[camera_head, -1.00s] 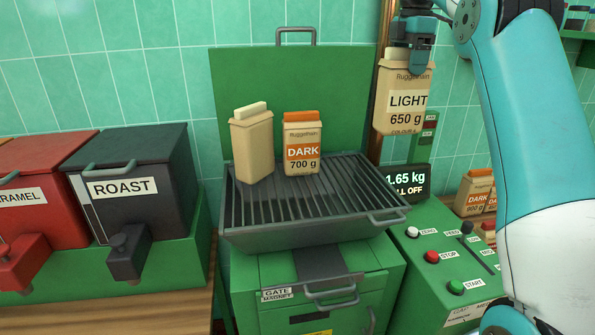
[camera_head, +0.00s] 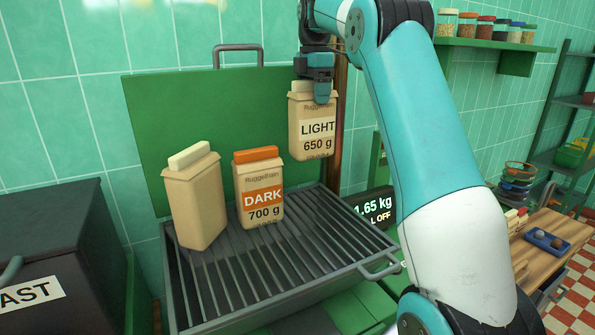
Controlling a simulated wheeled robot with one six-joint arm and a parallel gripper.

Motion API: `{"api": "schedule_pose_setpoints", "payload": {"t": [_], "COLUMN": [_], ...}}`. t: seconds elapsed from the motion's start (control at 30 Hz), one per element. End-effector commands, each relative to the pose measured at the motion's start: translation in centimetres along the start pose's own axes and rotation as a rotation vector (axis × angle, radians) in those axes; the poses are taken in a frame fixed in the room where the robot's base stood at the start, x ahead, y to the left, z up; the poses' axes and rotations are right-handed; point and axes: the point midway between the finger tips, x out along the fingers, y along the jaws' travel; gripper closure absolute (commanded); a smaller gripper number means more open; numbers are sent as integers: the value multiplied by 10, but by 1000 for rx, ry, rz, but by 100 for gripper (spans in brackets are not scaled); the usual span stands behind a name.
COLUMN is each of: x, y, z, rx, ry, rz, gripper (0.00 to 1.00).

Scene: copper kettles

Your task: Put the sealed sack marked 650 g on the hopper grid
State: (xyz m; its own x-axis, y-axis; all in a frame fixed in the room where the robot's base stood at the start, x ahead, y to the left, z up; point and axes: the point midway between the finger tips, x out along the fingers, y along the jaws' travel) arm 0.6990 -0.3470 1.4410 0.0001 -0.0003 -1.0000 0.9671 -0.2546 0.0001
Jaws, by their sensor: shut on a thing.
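My gripper (camera_head: 321,88) is shut on the top of a tan sack (camera_head: 313,145) marked LIGHT 650 g. The sack hangs upright above the back right part of the hopper grid (camera_head: 290,270), and appears clear of the bars. On the grid stand two other sacks: a plain tan one with a cream top (camera_head: 195,205), its label not visible, and an orange-topped one (camera_head: 260,205) marked DARK 700 g. The right part of the grid's bars is bare.
The green hopper lid (camera_head: 150,110) stands open behind the grid. A display (camera_head: 374,208) reading 1.65 kg is to the right, partly behind my arm. A dark ROAST bin (camera_head: 60,240) is at the left. A shelf with jars (camera_head: 490,40) hangs at the upper right.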

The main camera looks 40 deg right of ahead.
Motion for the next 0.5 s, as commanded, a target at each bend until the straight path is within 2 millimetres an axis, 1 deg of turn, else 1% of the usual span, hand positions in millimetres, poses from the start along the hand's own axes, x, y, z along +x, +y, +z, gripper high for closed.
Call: {"api": "schedule_pose_setpoints", "payload": {"t": [0.03,0.3,0.4,0.5], "x": [17,80,97,108], "y": [-1,0,0,0], "z": [-1,-3,-3,-2], "rx": [-2,-5,-5,-4], "ry": [1,1,1,0], "rz": [-2,-3,0,1], "gripper": [100,100,100,100]}}
